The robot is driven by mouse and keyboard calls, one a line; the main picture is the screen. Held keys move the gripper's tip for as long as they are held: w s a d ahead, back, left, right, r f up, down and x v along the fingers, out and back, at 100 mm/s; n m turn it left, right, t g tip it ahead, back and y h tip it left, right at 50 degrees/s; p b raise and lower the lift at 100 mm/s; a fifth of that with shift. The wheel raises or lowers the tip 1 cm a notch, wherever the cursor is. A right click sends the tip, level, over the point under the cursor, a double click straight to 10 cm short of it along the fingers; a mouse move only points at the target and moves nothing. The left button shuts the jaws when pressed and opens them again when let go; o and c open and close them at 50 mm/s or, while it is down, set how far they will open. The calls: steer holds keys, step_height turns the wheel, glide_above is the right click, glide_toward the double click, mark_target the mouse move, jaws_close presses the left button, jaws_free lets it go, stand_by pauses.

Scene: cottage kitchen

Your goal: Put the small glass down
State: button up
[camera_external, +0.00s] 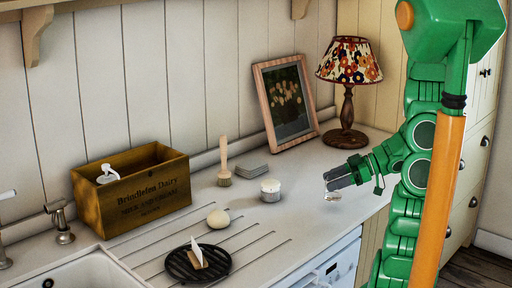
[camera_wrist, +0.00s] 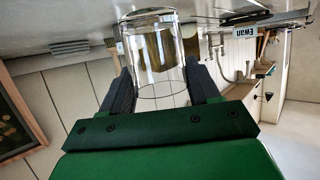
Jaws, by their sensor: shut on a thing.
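The small glass (camera_wrist: 158,68) is clear and empty-looking. In the wrist view it sits between the two dark fingers of my gripper (camera_wrist: 160,82), which are shut on its sides. In the external view my gripper (camera_external: 338,180) is at the right part of the white counter, near its front edge. The glass (camera_external: 333,197) shows there only faintly, just below the fingertips. I cannot tell whether its base touches the counter.
Left of my gripper stand a small white tin (camera_external: 270,191), grey coasters (camera_external: 253,171) and a brush (camera_external: 224,172). A lamp (camera_external: 347,120) and picture frame (camera_external: 263,92) stand behind. A wooden box (camera_external: 150,203), round pale object (camera_external: 218,219) and black trivet (camera_external: 177,267) are further left. Bare counter surrounds the glass.

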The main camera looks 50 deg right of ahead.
steer(key=shift+w+d+f, duration=0.1)
steer(key=shift+w+f, duration=0.05)
steer(key=shift+f, duration=1.6)
steer(key=o, duration=1.2)
steer(key=shift+f, duration=0.1)
steer(key=shift+c, duration=0.2)
steer(key=shift+d, duration=0.1)
steer(key=v, duration=1.2)
